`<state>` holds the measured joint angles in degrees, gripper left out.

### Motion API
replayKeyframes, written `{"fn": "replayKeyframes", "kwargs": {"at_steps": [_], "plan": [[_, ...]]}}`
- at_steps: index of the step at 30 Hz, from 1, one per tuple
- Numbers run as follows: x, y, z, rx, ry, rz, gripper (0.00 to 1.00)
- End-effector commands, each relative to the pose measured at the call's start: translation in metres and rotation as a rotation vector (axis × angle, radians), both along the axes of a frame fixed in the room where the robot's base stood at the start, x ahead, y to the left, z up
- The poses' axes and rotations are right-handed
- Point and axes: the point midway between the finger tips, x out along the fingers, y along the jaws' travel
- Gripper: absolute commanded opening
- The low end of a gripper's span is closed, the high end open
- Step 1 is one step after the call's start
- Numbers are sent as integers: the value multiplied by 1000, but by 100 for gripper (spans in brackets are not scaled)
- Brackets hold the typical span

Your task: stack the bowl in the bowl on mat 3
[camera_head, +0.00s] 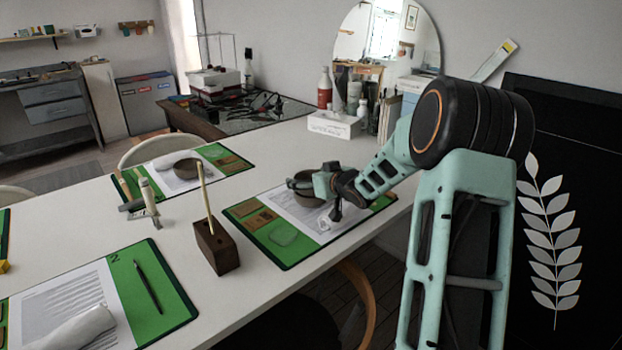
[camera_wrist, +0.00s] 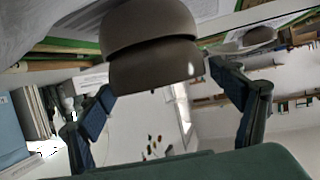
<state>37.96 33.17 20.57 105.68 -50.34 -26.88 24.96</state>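Two grey-brown bowls are nested in the wrist view, which is tipped upside down. The lower bowl (camera_wrist: 150,22) stands on the mat, and the upper bowl (camera_wrist: 155,68) sits in it, its rim toward my gripper. In the head view the bowls (camera_head: 309,199) are partly hidden by my gripper (camera_head: 312,184), on a green-edged mat (camera_head: 285,250) with a white sheet. No number is readable on this mat.
Another bowl (camera_head: 187,168) stands on the back left mat (camera_head: 222,152). A mat marked 2 (camera_head: 150,325) lies front left with a pen. A dark wooden block (camera_head: 217,250) with an upright stick and a small stand (camera_head: 147,200) are between the mats. A white box (camera_head: 334,124) is behind.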

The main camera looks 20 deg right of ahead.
Motion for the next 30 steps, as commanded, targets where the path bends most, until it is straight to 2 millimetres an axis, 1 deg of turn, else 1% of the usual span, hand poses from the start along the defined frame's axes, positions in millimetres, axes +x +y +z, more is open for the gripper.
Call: {"fn": "replayKeyframes", "kwargs": {"at_steps": [9,14,17,24,30], "plan": [[-1,0,-1,1,2,0,91],[-10,-2,4,0,1,-1,91],[-25,-4,10,-1,2,-3,91],[-68,-9,28,-3,0,-2,91],[-95,-13,40,-3,0,-1,91]]}}
